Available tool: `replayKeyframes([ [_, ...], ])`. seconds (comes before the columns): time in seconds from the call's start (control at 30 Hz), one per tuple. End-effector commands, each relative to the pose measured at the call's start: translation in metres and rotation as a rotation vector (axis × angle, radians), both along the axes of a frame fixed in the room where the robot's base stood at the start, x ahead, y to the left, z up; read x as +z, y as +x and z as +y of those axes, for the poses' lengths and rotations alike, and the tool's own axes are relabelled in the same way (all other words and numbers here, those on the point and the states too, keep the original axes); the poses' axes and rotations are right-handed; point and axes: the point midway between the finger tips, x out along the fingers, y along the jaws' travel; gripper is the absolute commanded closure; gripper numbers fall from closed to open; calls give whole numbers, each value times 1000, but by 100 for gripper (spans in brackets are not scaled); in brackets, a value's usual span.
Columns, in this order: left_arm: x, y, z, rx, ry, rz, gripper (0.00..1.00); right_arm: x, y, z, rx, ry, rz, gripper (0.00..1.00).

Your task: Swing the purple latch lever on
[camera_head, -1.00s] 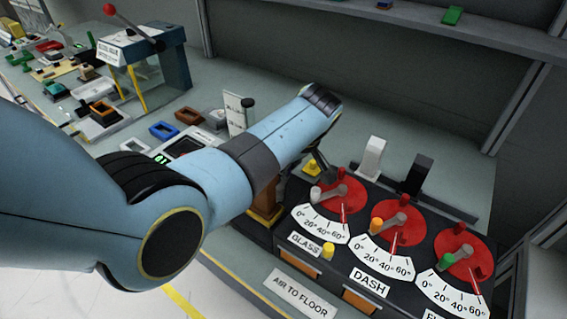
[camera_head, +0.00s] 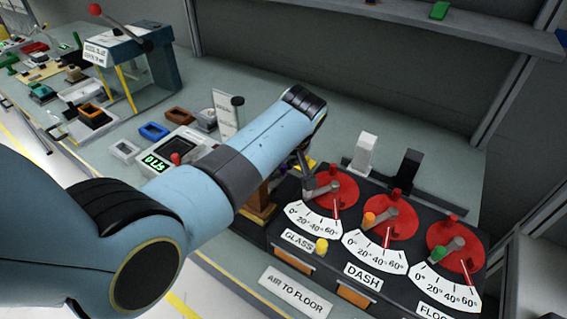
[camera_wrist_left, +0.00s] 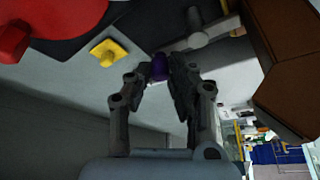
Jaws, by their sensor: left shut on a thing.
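The purple latch lever shows in the left wrist view as a small purple knob (camera_wrist_left: 159,66) between the fingertips. My left gripper (camera_wrist_left: 163,76) is shut on this knob, and the fingers hide part of it. In the head view my left arm reaches from the left over the bench. There my left gripper (camera_head: 307,180) points down at the left end of the dial panel, by the GLASS dial. The lever is mostly hidden behind the arm in that view, so its angle cannot be told. My right gripper is not in view.
Red dials, GLASS (camera_head: 337,184), DASH (camera_head: 391,216) and one at right (camera_head: 455,243), stand close to the gripper. A white lever (camera_head: 364,155) and a black lever (camera_head: 409,172) rise behind them. A yellow knob (camera_wrist_left: 108,51) is near the fingers. Small trays lie left.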

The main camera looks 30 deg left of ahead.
Motion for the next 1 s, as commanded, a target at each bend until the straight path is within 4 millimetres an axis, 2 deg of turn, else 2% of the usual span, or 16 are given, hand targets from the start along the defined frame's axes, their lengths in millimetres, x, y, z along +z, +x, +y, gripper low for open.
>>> replayKeyframes([
  [0.03,0,0,-1,0,-2,-1,100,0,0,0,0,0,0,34],
  [0.07,0,0,-1,0,-2,-1,80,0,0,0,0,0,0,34],
  [0.23,0,0,-1,1,-2,0,59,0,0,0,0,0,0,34],
  [0.57,5,1,0,0,-1,-2,59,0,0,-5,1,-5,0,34],
  [0.67,19,1,-1,2,-1,-4,59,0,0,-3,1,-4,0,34],
  [1.0,84,1,-1,1,-2,-3,59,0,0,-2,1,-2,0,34],
])
